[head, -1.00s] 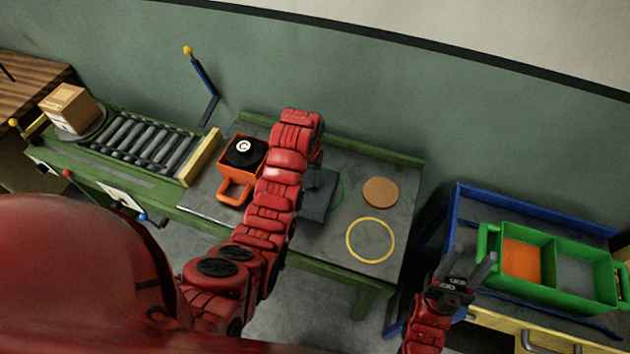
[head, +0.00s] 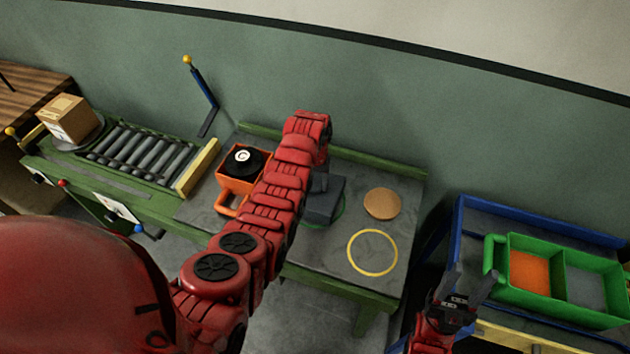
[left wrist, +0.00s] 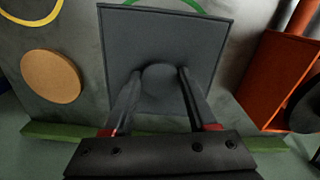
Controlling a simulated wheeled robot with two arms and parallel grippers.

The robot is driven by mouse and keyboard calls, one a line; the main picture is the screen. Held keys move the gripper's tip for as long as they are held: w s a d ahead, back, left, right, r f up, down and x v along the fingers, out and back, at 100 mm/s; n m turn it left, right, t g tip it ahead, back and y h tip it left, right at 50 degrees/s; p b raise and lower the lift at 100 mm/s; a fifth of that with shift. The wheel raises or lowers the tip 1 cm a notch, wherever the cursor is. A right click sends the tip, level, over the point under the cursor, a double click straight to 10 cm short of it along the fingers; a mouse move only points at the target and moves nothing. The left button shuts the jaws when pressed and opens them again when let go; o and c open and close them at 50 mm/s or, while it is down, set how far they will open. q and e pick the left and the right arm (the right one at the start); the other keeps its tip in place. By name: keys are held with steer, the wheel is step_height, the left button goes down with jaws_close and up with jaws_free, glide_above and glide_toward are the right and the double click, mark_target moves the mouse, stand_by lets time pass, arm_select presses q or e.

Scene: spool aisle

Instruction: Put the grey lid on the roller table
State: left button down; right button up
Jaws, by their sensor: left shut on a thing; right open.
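The grey lid (head: 327,204) is a dark square plate over the green ring (head: 342,211) on the bench. Part of it is hidden behind my left arm in the head view. My left gripper (head: 318,182) is shut on the lid's knob; the left wrist view shows the knob (left wrist: 159,76) between the two fingers and the flat lid (left wrist: 165,35) below. The lid looks slightly above the bench. The roller table (head: 135,152), with grey rollers and a yellow end stop, is at the left, its rollers bare. My right gripper (head: 468,285) is open and empty at the lower right.
An orange container (head: 238,182) with a black round top marked with a letter stands between the lid and the rollers. A cardboard box (head: 68,118) sits at the rollers' far left end. A blue-yellow post (head: 201,85) rises behind. A cork disc (head: 382,203) and yellow ring (head: 372,252) lie right.

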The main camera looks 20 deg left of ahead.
arm_select(q)
steer(key=shift+f, duration=0.25)
steer(key=shift+c, duration=1)
jaws_free()
steer(key=shift+r, duration=0.1)
